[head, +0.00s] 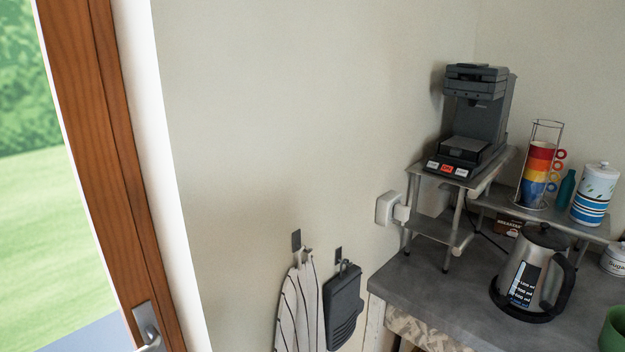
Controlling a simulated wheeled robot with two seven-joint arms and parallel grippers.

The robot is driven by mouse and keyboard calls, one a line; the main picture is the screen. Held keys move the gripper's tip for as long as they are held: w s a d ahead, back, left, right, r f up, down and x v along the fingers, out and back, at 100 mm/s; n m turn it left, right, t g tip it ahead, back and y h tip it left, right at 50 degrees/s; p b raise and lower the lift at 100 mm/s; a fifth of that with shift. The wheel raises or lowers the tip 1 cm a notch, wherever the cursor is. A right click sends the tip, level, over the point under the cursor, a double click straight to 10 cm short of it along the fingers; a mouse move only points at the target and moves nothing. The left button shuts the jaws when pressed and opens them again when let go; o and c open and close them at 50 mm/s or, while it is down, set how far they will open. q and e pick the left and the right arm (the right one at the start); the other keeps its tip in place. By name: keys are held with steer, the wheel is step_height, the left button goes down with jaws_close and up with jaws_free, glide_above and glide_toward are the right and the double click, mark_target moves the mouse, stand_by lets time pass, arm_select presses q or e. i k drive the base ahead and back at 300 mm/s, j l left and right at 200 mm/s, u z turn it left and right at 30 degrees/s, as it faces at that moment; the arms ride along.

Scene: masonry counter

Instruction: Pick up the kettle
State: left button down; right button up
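The kettle (527,266) is silver metal with a black handle on its right side and a dark level window with white markings on its front. It stands upright on a black base at the right of the head view, on the grey counter (430,287). Neither of my grippers is in view, and nothing touches the kettle that I can see.
A coffee machine (476,115) stands on a raised metal shelf (436,232) behind the kettle. Stacked coloured mugs (538,172), a striped canister (594,195) and a green mug (612,329) are nearby. A cloth (299,305) hangs on the wall; a wooden door frame (105,150) is left.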

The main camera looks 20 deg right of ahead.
mark_target(533, 273)
steer(key=i+j+z, duration=0.3)
steer(key=j+z, duration=0.35)
steer(key=j, duration=0.15)
steer(key=j+z, duration=0.3)
steer(key=j, duration=0.15)
steer(key=i, duration=0.05)
